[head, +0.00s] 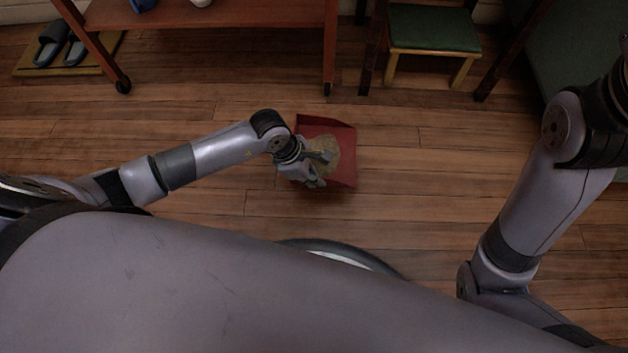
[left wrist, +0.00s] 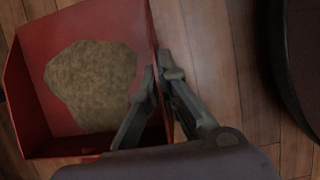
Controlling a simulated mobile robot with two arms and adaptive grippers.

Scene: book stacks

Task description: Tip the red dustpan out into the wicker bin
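The red dustpan (head: 343,171) is in the middle of the head view, over the wood floor. It also fills the left of the left wrist view (left wrist: 28,98). A tan, crumbly heap (left wrist: 92,85) lies inside it. My left gripper (head: 318,168) is at the pan's near left part. In the left wrist view my left gripper (left wrist: 160,72) has one finger inside the pan and one outside, closed on the side wall between them. I cannot tell whether the pan touches the floor. My right gripper is out of view. No wicker bin shows.
A reddish wooden cart (head: 215,42) on casters stands at the back. A green-seated chair (head: 433,30) is to its right. Slippers (head: 50,45) lie on a mat at the far left. The floor around the pan is clear.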

